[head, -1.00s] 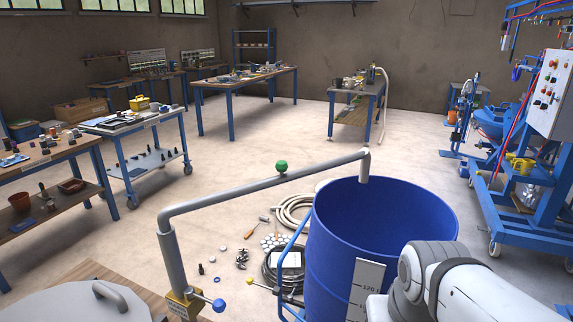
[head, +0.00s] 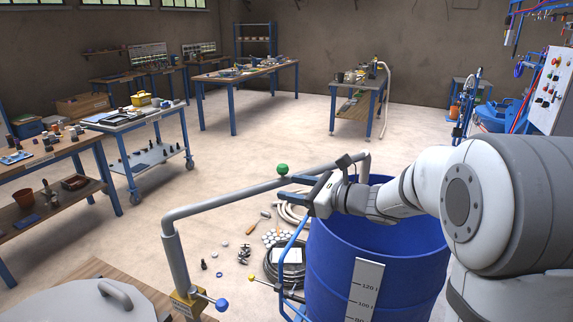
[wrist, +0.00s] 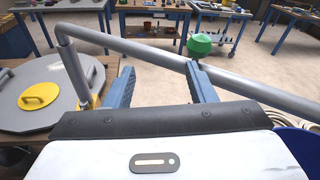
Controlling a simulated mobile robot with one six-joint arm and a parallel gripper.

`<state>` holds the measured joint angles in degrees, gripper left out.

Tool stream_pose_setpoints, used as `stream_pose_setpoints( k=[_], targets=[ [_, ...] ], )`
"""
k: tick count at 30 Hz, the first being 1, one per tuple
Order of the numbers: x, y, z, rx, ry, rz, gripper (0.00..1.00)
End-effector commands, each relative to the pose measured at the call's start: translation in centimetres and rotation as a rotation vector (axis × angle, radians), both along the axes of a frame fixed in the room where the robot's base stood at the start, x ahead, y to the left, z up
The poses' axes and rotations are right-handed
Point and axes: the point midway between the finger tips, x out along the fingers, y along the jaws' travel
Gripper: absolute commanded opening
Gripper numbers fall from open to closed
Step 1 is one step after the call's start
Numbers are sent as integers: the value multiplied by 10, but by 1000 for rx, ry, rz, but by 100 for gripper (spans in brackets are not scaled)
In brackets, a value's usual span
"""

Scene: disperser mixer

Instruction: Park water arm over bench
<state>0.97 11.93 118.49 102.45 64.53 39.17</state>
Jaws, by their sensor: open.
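The water arm (head: 235,196) is a grey pipe on an upright post, with its long horizontal run reaching right and its down-turned outlet (head: 364,166) over the blue drum (head: 335,265). A green ball knob (head: 282,169) sits on the pipe; it also shows in the wrist view (wrist: 199,45). My gripper (head: 298,187) is open and empty beside the pipe, near the green knob. In the wrist view the blue fingers of my gripper (wrist: 163,82) point at the pipe (wrist: 150,52), which crosses just beyond their tips. I cannot tell whether they touch it.
A wooden bench (head: 115,285) with a grey round lid (head: 70,303) stands at the lower left. A blue-knobbed lever (head: 221,304) is at the post base. Coiled hoses (head: 292,212) and small parts lie on the floor. Several worktables stand behind, with open floor between.

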Motion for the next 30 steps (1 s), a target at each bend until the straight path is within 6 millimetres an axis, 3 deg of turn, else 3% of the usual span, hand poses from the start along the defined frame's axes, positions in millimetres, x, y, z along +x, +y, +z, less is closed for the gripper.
stream_pose_setpoints(
  k=[3,8,21,30],
  targets=[
    [27,-8,7,128,50,-74,50],
    [42,-9,11,195,73,-110,50],
    [77,44,13,197,73,-110,50],
    [84,53,11,197,73,-112,50]
  ],
)
